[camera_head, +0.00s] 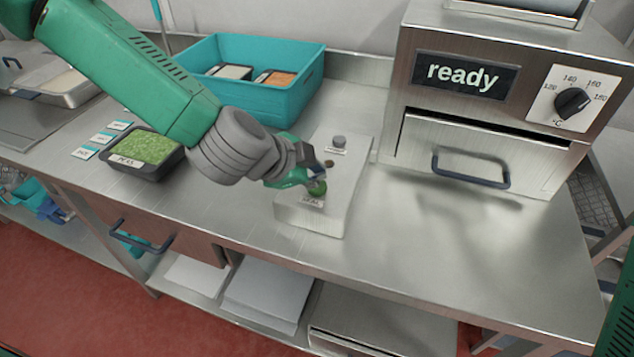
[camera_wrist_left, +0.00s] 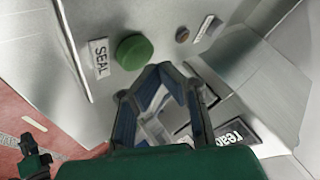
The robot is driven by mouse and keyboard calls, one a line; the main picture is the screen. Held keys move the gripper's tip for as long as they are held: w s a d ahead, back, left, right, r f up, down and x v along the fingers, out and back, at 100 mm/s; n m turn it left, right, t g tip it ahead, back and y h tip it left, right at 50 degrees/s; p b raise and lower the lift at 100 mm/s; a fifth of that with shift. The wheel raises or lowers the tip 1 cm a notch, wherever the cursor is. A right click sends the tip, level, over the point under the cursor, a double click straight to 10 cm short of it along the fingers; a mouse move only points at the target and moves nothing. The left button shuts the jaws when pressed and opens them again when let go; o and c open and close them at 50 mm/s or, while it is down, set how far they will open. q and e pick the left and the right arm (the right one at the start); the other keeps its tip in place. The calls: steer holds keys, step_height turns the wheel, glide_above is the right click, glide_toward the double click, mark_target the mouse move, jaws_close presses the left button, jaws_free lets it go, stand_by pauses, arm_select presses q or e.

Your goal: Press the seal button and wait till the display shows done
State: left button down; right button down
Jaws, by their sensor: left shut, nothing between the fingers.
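The green seal button (camera_head: 318,188) is on top of a metal control box (camera_head: 347,190), beside a label reading SEAL. It also shows in the left wrist view (camera_wrist_left: 134,52), with its SEAL label (camera_wrist_left: 101,58). My left gripper (camera_head: 319,176) is shut and empty, its fingertips at the button in the head view. In the left wrist view the fingertips (camera_wrist_left: 165,70) are beside the button; I cannot tell whether they touch it. The display (camera_head: 463,75) on the metal machine reads "ready". My right gripper is not in view.
A grey button (camera_head: 339,141) sits farther back on the box. The machine has a drawer with a dark handle (camera_head: 470,170) and a temperature dial (camera_head: 573,103). A peas tray (camera_head: 146,150) and a teal crate (camera_head: 262,101) stand left. The counter right of the box is clear.

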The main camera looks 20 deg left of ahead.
arm_select(q)
steer(key=shift+d, duration=0.1)
stand_by(0.3)
steer(key=shift+a+f, duration=0.2)
steer(key=shift+f, duration=0.15)
steer(key=shift+s+f, duration=0.1)
steer(key=shift+f, duration=0.35)
stand_by(0.5)
steer(key=shift+d+r+p, duration=0.15)
steer(key=shift+r+p, duration=0.6)
steer(key=shift+r, duration=0.2)
step_height(320, 180, up, 5)
steer(key=p, duration=0.5)
